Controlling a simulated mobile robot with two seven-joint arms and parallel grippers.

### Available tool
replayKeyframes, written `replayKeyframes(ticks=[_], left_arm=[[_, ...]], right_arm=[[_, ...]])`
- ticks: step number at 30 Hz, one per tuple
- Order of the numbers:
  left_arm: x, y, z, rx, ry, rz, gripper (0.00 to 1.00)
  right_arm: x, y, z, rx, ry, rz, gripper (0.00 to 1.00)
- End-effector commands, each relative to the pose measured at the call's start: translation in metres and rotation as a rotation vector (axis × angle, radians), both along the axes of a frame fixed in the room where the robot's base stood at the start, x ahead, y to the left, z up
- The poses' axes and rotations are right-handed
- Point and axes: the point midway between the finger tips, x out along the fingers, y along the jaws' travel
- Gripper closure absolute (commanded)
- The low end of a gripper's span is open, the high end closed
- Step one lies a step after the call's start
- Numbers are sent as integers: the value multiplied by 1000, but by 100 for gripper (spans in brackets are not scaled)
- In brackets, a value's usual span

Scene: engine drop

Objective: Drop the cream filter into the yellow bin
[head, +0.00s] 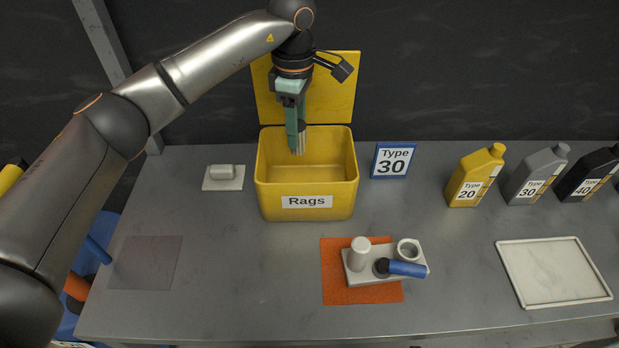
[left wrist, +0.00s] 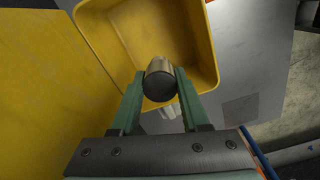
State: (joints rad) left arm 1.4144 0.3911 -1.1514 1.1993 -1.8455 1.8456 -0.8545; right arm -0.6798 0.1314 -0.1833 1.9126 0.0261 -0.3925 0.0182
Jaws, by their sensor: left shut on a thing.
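The yellow bin (head: 306,208), labelled "Rags", stands open at the back of the table with its lid up behind it. My left gripper (head: 297,143) points down over the bin's opening. It is shut on the cream filter (head: 302,137), a small cylinder whose lower part hangs at the level of the bin's opening. In the left wrist view, the filter (left wrist: 160,80) sits between the two green fingers with a dark end toward the camera, and the bin's rim (left wrist: 212,50) lies beyond it. My right gripper is not in view.
A pale part with a blue handle (head: 408,269) and cylinders sits on an orange mat (head: 337,290). A small plate (head: 222,184) bears a pale cylinder. A "Type 30" sign (head: 393,160), several oil bottles (head: 474,178) and an empty white tray (head: 552,272) stand to the right.

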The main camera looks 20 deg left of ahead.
Motion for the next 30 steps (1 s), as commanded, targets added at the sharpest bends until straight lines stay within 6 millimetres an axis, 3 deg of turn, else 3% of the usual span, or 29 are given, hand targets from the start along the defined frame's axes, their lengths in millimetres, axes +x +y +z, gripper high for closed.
replayKeyframes(ticks=[1,6,16,17,25,30], left_arm=[[0,0,-12,0,1,0,100],[0,0,-27,0,0,0,100],[0,0,-29,0,0,0,100],[0,0,-29,0,0,0,53],[0,0,-29,0,0,1,22],[0,0,-29,0,0,1,20]], right_arm=[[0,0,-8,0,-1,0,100],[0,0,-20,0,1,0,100],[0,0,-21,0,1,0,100],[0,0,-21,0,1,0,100],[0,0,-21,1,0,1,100],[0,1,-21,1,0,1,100]])
